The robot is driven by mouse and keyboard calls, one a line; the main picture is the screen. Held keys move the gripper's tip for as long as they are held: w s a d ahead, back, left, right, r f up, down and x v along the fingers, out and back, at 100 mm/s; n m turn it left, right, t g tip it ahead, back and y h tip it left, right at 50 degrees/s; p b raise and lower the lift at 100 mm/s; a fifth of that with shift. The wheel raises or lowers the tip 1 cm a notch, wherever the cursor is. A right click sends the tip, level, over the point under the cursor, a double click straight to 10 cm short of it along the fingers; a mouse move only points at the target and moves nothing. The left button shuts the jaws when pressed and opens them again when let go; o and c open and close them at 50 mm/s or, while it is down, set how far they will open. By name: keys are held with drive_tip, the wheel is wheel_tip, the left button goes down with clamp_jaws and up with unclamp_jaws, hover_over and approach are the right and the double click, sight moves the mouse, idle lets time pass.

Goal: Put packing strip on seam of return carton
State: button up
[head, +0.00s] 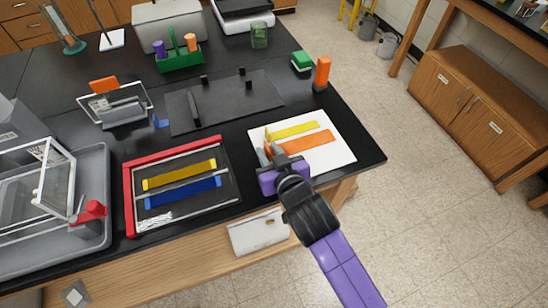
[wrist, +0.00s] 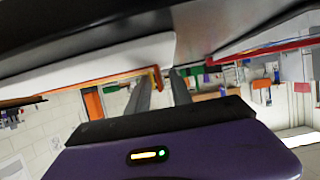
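A white sheet (head: 335,150) at the bench's right front corner bears a yellow strip (head: 293,130) and an orange strip (head: 308,141). My gripper (head: 271,150) is at the sheet's left edge, by the orange strip's left end, and partly hides it. In the wrist view my gripper's two fingers (wrist: 161,78) are apart, with a small orange-yellow end showing near their tips. I cannot tell if they touch it. A dark panel with a red edge (head: 127,175) holds a yellow strip (head: 180,175) and a blue strip (head: 183,191). No object is clearly recognisable as a carton.
A grey tray (head: 95,170) with a clear box stands at left. A dark plate with pegs (head: 235,98), a green rack (head: 180,62), an orange block (head: 322,72) and a green block (head: 302,61) lie behind. Open floor is at right.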

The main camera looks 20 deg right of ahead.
drive_tip(key=b+v, duration=0.1)
drive_tip(key=v, duration=1.1)
drive_tip(key=shift+s, duration=0.1)
